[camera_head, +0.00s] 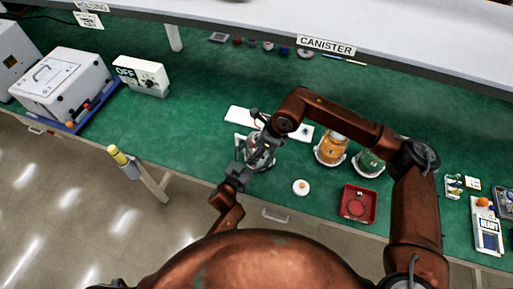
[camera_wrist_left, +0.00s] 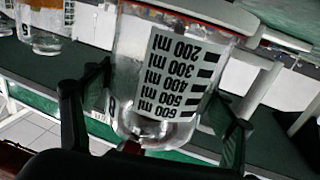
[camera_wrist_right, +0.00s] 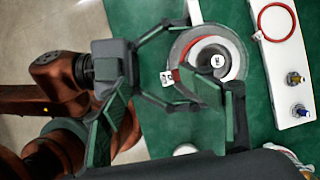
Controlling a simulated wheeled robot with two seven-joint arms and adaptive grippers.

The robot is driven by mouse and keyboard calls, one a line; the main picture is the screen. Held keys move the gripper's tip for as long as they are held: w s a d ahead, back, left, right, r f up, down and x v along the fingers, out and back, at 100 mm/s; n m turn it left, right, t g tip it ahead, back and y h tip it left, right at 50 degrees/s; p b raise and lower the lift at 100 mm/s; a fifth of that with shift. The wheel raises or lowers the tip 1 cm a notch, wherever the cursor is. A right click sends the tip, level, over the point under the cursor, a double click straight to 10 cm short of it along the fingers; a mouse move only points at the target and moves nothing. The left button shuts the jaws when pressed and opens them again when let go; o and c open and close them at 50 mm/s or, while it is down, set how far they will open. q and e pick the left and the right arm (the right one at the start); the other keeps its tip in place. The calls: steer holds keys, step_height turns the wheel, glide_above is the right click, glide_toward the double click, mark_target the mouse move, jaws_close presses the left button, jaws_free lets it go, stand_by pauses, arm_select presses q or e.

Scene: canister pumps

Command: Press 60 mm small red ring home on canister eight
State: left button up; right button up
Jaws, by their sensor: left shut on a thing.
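A clear canister (camera_wrist_left: 165,60) with a printed millilitre scale stands between the fingers of my left gripper (camera_wrist_left: 160,105), which is shut on it. It also shows in the head view (camera_head: 262,158), partly covered by my arms. In the right wrist view its round top (camera_wrist_right: 212,60) is seen from above, with a short red arc (camera_wrist_right: 176,74) near its left edge. I cannot tell whether that arc is a seated ring. My right gripper (camera_wrist_right: 170,115) is over the canister's near side with its fingers apart. A red ring (camera_wrist_right: 256,22) lies on a white plate (camera_wrist_right: 285,70).
A white disc (camera_head: 300,187) and a red tray (camera_head: 346,216) are near the front edge.

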steer(key=shift+s+a, duration=0.2)
steer(key=shift+s, duration=0.45)
steer(key=shift+s+a, duration=0.15)
steer(key=shift+s, duration=0.5)
steer(key=shift+s, duration=0.1)
steer(key=shift+r, duration=0.1)
step_height(320, 180, up, 7)
steer(key=shift+r, duration=0.15)
stand_by(0.8)
steer(key=shift+c, duration=0.4)
